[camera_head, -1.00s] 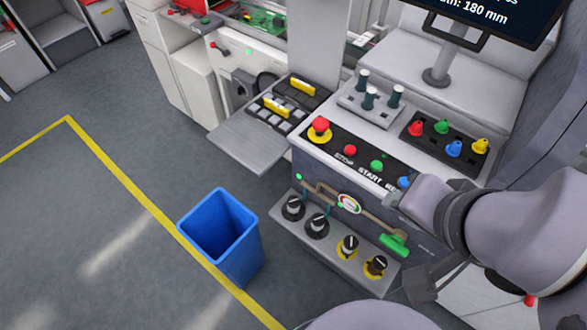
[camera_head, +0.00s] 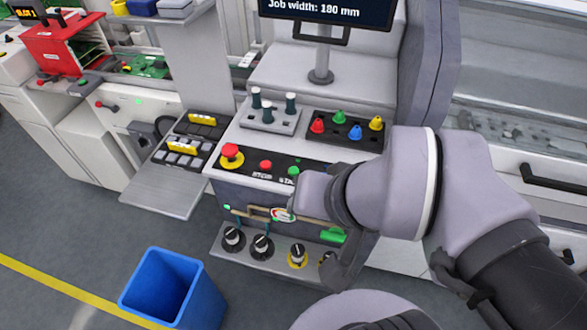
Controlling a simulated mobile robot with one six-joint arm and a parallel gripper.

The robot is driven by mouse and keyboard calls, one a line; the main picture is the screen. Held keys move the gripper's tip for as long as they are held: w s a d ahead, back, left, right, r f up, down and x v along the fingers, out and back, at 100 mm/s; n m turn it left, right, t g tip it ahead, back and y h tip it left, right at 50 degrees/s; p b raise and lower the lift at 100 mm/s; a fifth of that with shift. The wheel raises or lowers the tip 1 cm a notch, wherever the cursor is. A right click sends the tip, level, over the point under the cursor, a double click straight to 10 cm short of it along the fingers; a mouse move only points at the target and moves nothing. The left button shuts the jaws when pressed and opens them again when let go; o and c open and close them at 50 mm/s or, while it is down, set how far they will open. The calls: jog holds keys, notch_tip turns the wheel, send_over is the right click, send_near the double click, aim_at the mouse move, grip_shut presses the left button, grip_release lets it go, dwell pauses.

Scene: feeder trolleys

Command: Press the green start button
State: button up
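The green start button (camera_head: 296,170) is on the dark strip of the control panel, right of a red stop button (camera_head: 265,165). Only part of the START label below it shows. The wrist end of my arm (camera_head: 312,192) is just in front of the panel, below and right of the green button, and covers the panel to its right. I cannot tell from this view whether it touches the panel. The fingers of my gripper cannot be made out, so their opening is hidden.
A red emergency stop (camera_head: 231,152) sits left of the buttons. Coloured pegs (camera_head: 355,132) and dark-topped posts (camera_head: 290,104) stand behind. Black knobs (camera_head: 262,246) and a green handle (camera_head: 333,235) are below. A blue bin (camera_head: 168,290) stands on the floor at front left.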

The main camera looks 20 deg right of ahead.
grip_shut()
dwell(1.6)
